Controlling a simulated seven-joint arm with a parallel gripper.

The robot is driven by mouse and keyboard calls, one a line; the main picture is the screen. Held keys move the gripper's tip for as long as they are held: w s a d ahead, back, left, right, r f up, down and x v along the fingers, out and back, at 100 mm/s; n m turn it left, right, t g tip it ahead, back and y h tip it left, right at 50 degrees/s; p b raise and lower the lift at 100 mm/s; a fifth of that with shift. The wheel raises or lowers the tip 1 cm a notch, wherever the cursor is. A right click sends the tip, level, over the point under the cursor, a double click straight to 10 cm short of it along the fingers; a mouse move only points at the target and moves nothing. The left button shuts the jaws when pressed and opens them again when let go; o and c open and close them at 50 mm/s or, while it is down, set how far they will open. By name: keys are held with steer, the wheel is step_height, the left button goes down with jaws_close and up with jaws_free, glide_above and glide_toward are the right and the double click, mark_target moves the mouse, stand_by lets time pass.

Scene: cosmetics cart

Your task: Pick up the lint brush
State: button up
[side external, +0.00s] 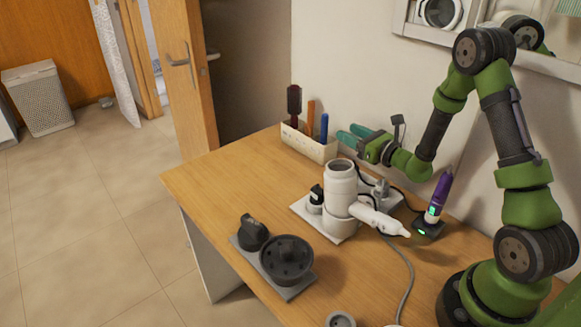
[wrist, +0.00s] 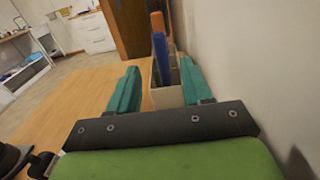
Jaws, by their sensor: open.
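A cream holder box (side external: 308,145) stands at the back of the table by the wall. A dark brush with a maroon part (side external: 293,103), an orange handle (side external: 311,113) and a blue handle (side external: 324,128) stand upright in it; I cannot tell for sure which is the lint brush. My gripper (side external: 355,134) is just right of the box, open, with teal fingers pointing toward it. In the wrist view, the blue handle (wrist: 161,62) and the orange handle (wrist: 157,22) show between the open fingers (wrist: 158,75), beyond them. The dark brush is not clear there.
A white appliance (side external: 340,187) with cords stands on a white base mid-table. A grey tray with dark attachments (side external: 286,259) lies at the front. A purple device (side external: 439,195) stands on a dark base at right. The table's left part is clear.

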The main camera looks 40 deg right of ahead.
mark_target(325, 119)
steer(key=w, duration=1)
steer(key=shift+w+r, duration=0.15)
jaws_close()
